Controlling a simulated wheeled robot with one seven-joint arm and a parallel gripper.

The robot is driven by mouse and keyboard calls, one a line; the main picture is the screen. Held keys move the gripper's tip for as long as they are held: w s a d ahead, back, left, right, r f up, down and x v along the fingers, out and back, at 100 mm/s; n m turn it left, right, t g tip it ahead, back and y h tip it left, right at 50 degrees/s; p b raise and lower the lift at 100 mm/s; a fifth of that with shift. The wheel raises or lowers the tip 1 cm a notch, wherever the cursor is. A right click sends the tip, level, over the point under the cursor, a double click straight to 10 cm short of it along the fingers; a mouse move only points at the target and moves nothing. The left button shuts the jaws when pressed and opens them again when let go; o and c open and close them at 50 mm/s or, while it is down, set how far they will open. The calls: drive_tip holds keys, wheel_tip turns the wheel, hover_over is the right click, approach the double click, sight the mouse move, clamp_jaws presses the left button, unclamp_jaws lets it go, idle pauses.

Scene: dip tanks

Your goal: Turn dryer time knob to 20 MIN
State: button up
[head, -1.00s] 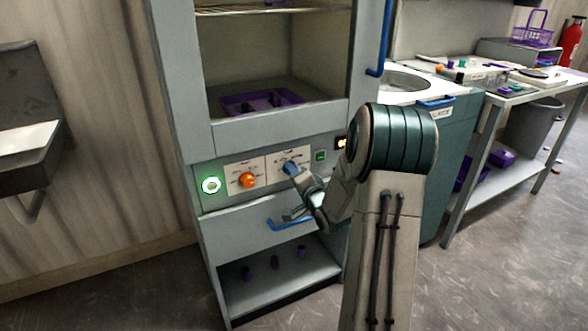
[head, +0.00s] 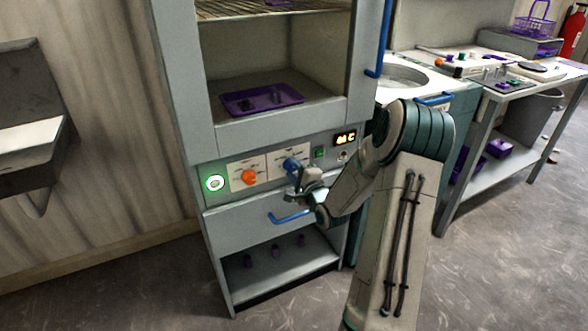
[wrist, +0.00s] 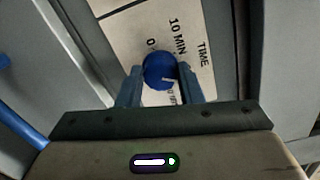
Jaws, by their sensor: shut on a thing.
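The blue time knob (head: 291,164) is on the dryer's front panel, right of an orange knob (head: 249,177). In the wrist view the blue knob (wrist: 158,68) sits between my two fingers, on a pale label reading "TIME" and "10 MIN"; other markings are partly covered. A small light mark shows on the knob's lower right side. No "20 MIN" marking is readable. My gripper (wrist: 160,84) is shut on the blue knob, one finger on each side. In the head view my gripper (head: 293,176) is at the panel, partly covering the label.
A blue drawer handle (head: 289,218) lies below my gripper. The chamber above holds a purple tray (head: 263,98). A sink counter (head: 408,78) stands to the right.

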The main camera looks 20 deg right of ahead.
idle(0.4)
drive_tip(key=o, duration=1)
drive_tip(key=shift+a, duration=0.1)
drive_tip(key=shift+c, duration=0.2)
drive_tip(key=s+p, duration=0.1)
drive_tip(key=s, duration=1.2)
drive_tip(key=shift+s+d+r, duration=0.15)
drive_tip(key=shift+s+d, duration=0.2)
drive_tip(key=shift+s, duration=0.05)
